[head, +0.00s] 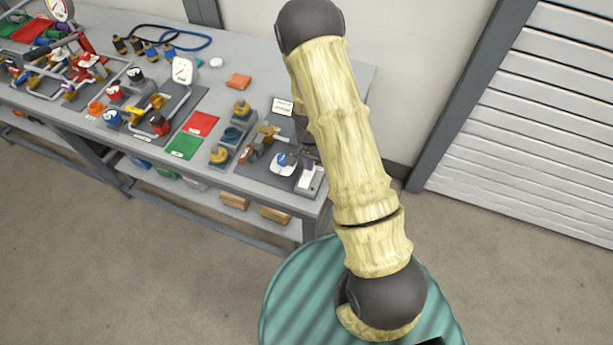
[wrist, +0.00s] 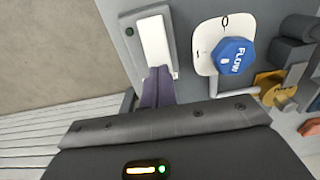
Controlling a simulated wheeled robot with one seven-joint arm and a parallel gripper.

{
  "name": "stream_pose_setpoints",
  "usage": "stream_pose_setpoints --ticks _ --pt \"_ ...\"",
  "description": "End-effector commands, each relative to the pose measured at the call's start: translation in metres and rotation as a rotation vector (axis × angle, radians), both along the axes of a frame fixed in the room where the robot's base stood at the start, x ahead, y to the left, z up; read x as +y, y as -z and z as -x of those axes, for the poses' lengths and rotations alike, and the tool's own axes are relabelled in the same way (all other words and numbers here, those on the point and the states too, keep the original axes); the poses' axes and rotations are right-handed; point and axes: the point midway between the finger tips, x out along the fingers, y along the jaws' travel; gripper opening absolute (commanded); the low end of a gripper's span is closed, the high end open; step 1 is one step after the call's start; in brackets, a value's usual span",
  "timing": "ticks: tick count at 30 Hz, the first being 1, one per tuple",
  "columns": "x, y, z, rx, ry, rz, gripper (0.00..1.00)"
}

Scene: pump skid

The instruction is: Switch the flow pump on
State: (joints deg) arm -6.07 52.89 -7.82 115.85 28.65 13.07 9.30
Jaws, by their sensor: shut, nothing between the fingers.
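The blue knob marked FLOW (wrist: 235,56) sits on a white plate (wrist: 205,48) with a 0 mark and a short line mark. In the head view the blue knob (head: 286,160) is near the right front of the bench. Left of the knob in the wrist view is a white rocker-like piece (wrist: 155,45) in a grey frame; it also shows in the head view (head: 307,179). My gripper (wrist: 158,72) is shut and empty, its fingertips at the rocker's near end. I cannot tell whether they touch. The knob stands apart from the fingers.
The grey bench (head: 345,80) also carries brass and orange fittings, a red mat (head: 200,123), a green mat (head: 184,145) and a gauge (head: 183,70). A brass part (wrist: 272,84) lies right of the knob in the wrist view. A slatted shutter (head: 530,100) is at right.

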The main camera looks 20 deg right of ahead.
Motion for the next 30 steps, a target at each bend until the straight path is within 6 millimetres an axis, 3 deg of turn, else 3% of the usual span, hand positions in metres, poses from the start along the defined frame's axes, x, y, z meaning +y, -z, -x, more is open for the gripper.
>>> stream_pose_setpoints --ticks 30 --pt "0.000 0.013 0.000 0.000 0.000 0.000 0.00"
